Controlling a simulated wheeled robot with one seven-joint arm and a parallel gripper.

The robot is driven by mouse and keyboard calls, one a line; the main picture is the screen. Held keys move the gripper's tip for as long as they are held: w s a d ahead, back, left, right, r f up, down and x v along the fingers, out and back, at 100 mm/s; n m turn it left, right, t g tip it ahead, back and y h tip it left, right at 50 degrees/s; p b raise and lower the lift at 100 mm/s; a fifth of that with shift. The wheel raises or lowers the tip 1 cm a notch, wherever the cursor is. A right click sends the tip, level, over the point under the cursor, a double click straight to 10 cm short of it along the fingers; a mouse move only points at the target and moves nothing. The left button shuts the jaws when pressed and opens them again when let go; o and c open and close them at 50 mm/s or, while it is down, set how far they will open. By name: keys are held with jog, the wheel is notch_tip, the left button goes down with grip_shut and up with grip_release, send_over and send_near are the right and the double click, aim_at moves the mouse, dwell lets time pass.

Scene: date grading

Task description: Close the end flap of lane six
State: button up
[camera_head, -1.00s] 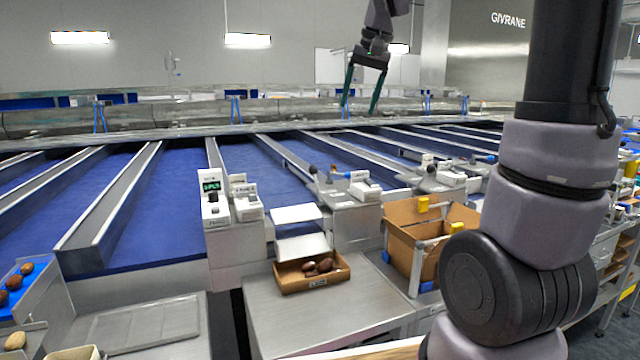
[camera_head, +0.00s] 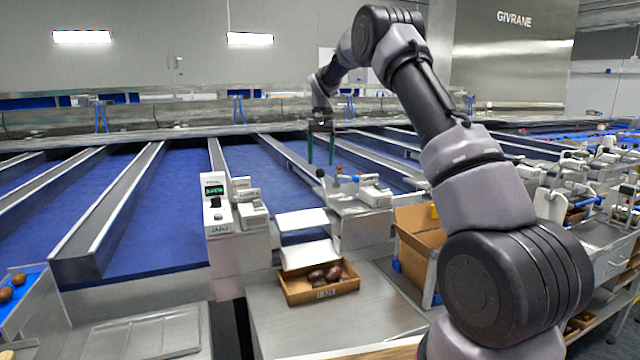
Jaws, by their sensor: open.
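My gripper (camera_head: 321,150) points down with its two green fingers apart and nothing between them. It hangs above the lane ends, near a steel end unit (camera_head: 355,215) with small knobbed levers (camera_head: 338,176). Two pale metal plates (camera_head: 302,219) stand at the end of the lane left of that unit, one above the other. I cannot tell from the small labels which lane is six, nor clearly pick out its flap or how far it is open.
A small cardboard tray (camera_head: 290,290) with several dates sits on a steel table (camera_head: 390,310) below the plates. A larger cardboard box (camera_head: 420,238) stands to its right, partly behind my arm. A display unit (camera_head: 216,200) stands left. Blue lanes (camera_head: 125,205) run behind.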

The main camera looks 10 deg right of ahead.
aim_at(320, 178)
notch_tip(320, 178, down, 9)
jog(key=shift+a+r, duration=0.1)
dwell(0.3)
grip_shut()
dwell(1.3)
